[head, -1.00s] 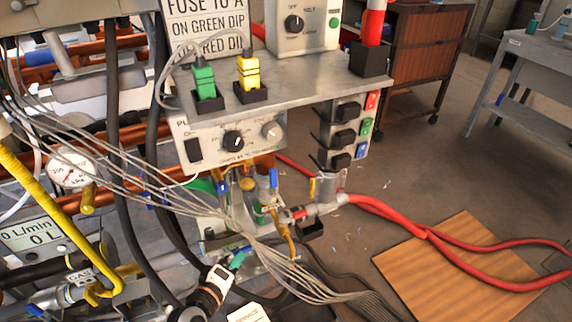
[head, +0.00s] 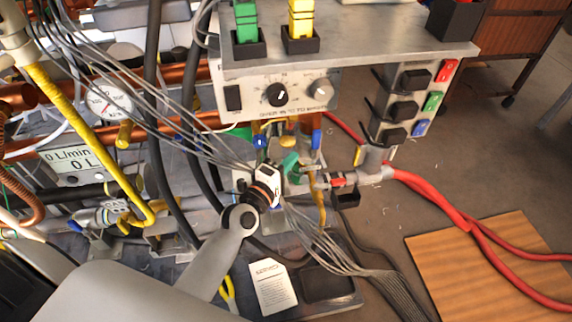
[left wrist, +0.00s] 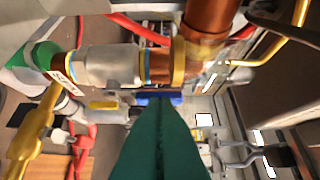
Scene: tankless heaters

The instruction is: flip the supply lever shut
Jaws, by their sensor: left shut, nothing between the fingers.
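My left gripper (head: 291,164) reaches in from the lower left in the head view, its teal fingers shut and empty among the pipes below the control box. In the left wrist view the teal fingers (left wrist: 160,140) point at a blue lever handle (left wrist: 158,98) just beyond the tips. I cannot tell whether they touch. Behind it a grey valve body (left wrist: 112,66) sits on a copper pipe. In the head view blue handles hang below the box, one (head: 316,140) right of the fingers and one (head: 260,142) to the left. I cannot tell which is the supply lever. My right gripper is not in view.
The control box (head: 300,98) and its shelf overhang the pipes. Grey cables (head: 330,250) run close by my gripper. A red hose (head: 430,188) leaves to the right, by a wooden board (head: 490,262). A gauge (head: 110,97) and yellow pipe (head: 90,145) stand left.

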